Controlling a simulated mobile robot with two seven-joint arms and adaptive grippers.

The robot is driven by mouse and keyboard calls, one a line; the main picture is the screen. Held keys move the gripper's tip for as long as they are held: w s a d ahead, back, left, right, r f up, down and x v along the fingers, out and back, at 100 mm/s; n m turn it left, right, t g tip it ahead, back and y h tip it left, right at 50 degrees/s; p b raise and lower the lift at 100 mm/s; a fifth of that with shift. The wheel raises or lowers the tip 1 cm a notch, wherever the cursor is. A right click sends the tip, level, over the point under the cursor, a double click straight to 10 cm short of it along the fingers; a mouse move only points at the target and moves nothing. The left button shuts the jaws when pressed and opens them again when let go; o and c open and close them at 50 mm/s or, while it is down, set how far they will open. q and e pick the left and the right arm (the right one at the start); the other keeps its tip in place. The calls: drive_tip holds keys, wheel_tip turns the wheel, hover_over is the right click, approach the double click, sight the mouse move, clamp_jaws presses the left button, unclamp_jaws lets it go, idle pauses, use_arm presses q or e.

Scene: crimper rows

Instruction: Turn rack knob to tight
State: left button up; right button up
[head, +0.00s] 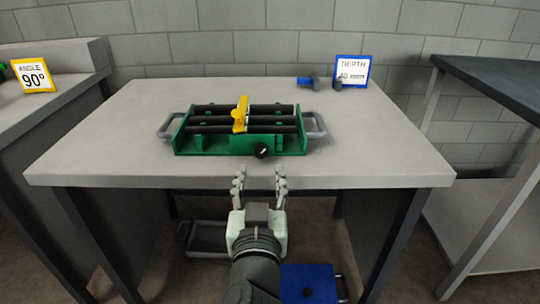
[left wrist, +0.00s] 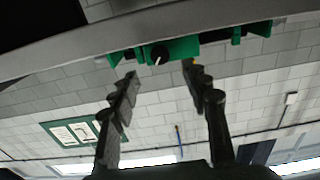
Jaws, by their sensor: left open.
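A green rack (head: 215,144) with grey side handles and dark bars stands on the table. A yellow piece (head: 240,115) sits across the bars. The round black rack knob (head: 262,151) with a white mark is on the rack's front face. The knob also shows in the left wrist view (left wrist: 159,55), its white mark slanting down-left there. No tight label is readable. My left gripper (head: 259,178) is open and empty in front of the table's front edge, apart from the knob and roughly in line with it. Its two fingers (left wrist: 160,76) flank the knob in the left wrist view. My right gripper is not seen.
The grey table (head: 110,150) is clear around the rack. A blue "DEPTH 40 mm" sign (head: 353,70) and a blue object (head: 308,83) stand at the back right. A yellow "ANGLE 90°" sign (head: 33,76) is left. A dark tray (head: 207,238) and blue bin (head: 320,283) lie below.

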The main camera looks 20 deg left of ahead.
sight(261, 152)
use_arm(q)
drive_tip(key=p+x, duration=0.1)
drive_tip(key=x, duration=0.5)
drive_tip(key=shift+w+a+f, duration=0.1)
drive_tip(key=shift+w+a, duration=0.05)
drive_tip(key=shift+w, duration=0.1)
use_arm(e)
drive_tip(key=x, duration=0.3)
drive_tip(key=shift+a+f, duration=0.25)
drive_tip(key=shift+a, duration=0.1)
use_arm(q)
clamp_jaws()
